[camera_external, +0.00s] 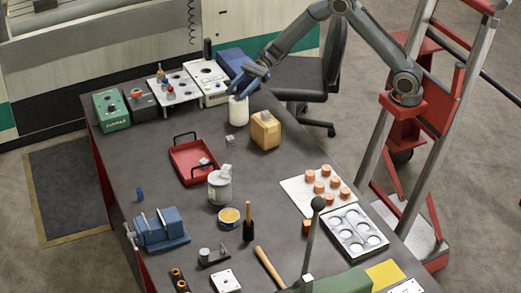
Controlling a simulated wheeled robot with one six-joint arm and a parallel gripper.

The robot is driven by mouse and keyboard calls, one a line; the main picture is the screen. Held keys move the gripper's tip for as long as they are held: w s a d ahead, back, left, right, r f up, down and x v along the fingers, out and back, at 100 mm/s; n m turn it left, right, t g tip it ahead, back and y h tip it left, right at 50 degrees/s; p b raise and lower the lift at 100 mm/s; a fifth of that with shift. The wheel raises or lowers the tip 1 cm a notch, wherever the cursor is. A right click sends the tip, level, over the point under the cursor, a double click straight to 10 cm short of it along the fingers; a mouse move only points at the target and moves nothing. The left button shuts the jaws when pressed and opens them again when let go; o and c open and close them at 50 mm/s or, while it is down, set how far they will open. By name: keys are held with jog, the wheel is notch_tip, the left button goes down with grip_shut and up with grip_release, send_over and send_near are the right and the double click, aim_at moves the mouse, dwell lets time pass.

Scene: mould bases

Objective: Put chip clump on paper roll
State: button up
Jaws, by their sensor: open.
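A white upright cylinder, which looks like the paper roll (238,111), stands near the back edge of the dark workbench. My gripper (241,90) is open just above it, and its fingers partly cover the roll's top. I cannot tell whether they touch it. A small grey lump (230,140) lies on the bench in front of the roll. Another small pale grey piece (205,161) lies in the red tray (190,179). Either could be the chip clump; they are too small to tell. I see nothing clearly held in my gripper.
A tan block-like container (265,131) stands right of the roll. A blue box (236,61) and a white panel (208,83) are behind. A grey-white canister (220,187) and blue vise (160,230) stand in front. The bench's left middle is mostly clear.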

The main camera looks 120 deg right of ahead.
jog(key=b+v, duration=0.3)
jog(key=v, duration=0.9)
jog(key=shift+r+b, duration=0.15)
jog(key=shift+b, duration=0.15)
jog(key=shift+a, duration=0.15)
jog(key=s+a+f+n+g, duration=0.2)
jog(key=a+f+n+g, duration=0.1)
jog(key=a, duration=0.5)
jog(key=s+a+f+n+g, duration=0.2)
jog(key=a+f+n+g, duration=0.1)
jog(key=a, duration=0.6)
jog(key=s+a+f+n+g, duration=0.3)
jog(key=a+f+n, duration=0.2)
jog(key=a, duration=0.3)
jog(key=shift+a+f+y, duration=0.15)
jog(key=shift+a+y, duration=0.15)
jog(key=shift+a, duration=0.1)
jog(key=s+a+f+n+g+h, duration=0.1)
jog(key=s+a+n+h, duration=0.2)
jog(key=n, duration=0.7)
jog(key=s+a+f+n+g+h, duration=0.1)
jog(key=s+a+f+n+h, duration=0.1)
jog(key=s+a+n, duration=0.5)
jog(key=a+n+h, duration=0.1)
jog(key=a+n, duration=0.2)
jog(key=shift+s+a+n+g, duration=0.2)
jog(key=shift+s+n+g, duration=0.1)
jog(key=shift+s, duration=0.1)
